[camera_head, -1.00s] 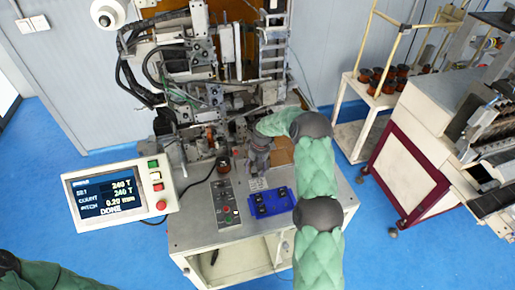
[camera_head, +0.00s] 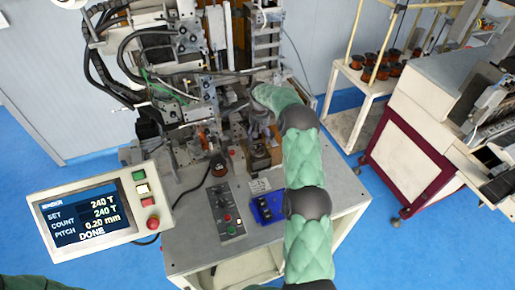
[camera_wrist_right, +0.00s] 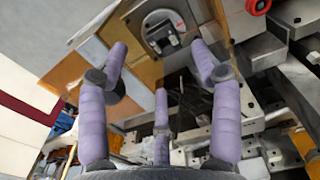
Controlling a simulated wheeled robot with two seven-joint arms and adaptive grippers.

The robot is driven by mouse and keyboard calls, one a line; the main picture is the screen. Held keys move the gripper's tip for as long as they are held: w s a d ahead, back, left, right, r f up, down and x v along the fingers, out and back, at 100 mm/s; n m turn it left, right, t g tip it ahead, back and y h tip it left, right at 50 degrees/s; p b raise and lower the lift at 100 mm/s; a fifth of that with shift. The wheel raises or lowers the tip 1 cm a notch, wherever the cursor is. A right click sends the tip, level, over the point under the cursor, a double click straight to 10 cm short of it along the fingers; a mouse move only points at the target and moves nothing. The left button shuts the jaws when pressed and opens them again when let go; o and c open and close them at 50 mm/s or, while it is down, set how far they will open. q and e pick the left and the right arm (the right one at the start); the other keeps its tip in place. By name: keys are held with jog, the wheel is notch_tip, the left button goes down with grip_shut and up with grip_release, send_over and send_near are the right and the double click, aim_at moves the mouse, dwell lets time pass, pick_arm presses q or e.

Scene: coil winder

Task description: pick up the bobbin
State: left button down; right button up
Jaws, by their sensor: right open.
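My right gripper (camera_head: 260,158) is over the machine's table, in front of the winder. In the right wrist view its lilac fingers (camera_wrist_right: 160,68) stand spread, with nothing held between them. I cannot tell for certain which part is the bobbin. Only a bit of my left sleeve shows at the lower left; my left gripper is out of view.
The winding machine (camera_head: 190,85) stands behind the table (camera_head: 190,235). A button panel (camera_head: 226,212) and a blue tray (camera_head: 266,208) are near the front. The display (camera_head: 92,215) reads DONE. Several copper spools (camera_head: 375,68) stand on a cart at the right.

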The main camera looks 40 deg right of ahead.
aim_at(259, 145)
notch_tip(259, 145, down, 2)
jog(key=shift+w+f, duration=0.15)
jog(key=shift+f, duration=0.05)
jog(key=shift+f+p, duration=0.45)
jog(key=shift+f, duration=0.15)
jog(key=shift+w+d+f+p, duration=0.15)
jog(key=shift+f+p, duration=0.15)
jog(key=shift+f, duration=0.65)
jog(key=shift+w+f+p, duration=0.1)
jog(key=shift+f+p, duration=0.2)
jog(key=shift+f, duration=0.65)
jog(key=c, duration=0.7)
jog(key=shift+c, duration=0.5)
jog(key=shift+r, duration=0.1)
